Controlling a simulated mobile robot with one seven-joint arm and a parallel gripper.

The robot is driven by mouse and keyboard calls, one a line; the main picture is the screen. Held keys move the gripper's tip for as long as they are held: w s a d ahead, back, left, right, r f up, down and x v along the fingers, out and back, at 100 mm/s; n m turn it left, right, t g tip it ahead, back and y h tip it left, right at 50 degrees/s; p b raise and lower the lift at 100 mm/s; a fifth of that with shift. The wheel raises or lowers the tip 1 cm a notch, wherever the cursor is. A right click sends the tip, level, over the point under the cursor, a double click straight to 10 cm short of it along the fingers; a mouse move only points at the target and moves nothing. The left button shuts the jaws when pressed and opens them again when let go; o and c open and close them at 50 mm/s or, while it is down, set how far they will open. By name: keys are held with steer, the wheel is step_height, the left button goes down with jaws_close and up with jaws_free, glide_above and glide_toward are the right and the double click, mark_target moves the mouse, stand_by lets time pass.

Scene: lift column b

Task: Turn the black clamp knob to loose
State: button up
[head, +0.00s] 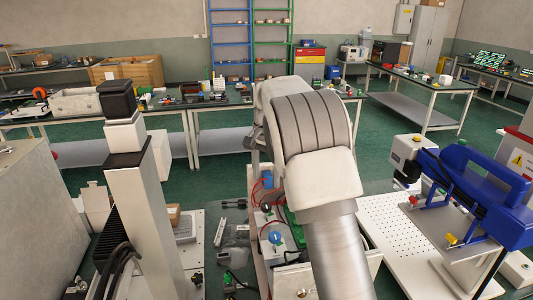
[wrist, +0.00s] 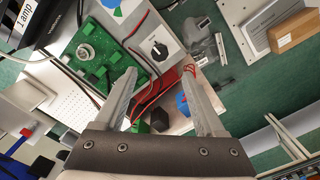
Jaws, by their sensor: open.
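In the wrist view a black knob (wrist: 159,50) with a light pointer mark sits on a pale panel, a little beyond my fingertips. I cannot tell whether it is the clamp knob, and no loose or tight marking is readable. My gripper (wrist: 160,72) is open and empty, its two fingers spread on either side of the line to this knob and apart from it. A second black, block-like part (wrist: 159,120) shows lower, between the fingers. In the head view my arm hides the gripper.
A blue machine (head: 475,190) stands right, by a perforated white plate (head: 395,235).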

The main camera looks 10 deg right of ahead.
step_height(320, 180, up, 8)
stand_by(0.5)
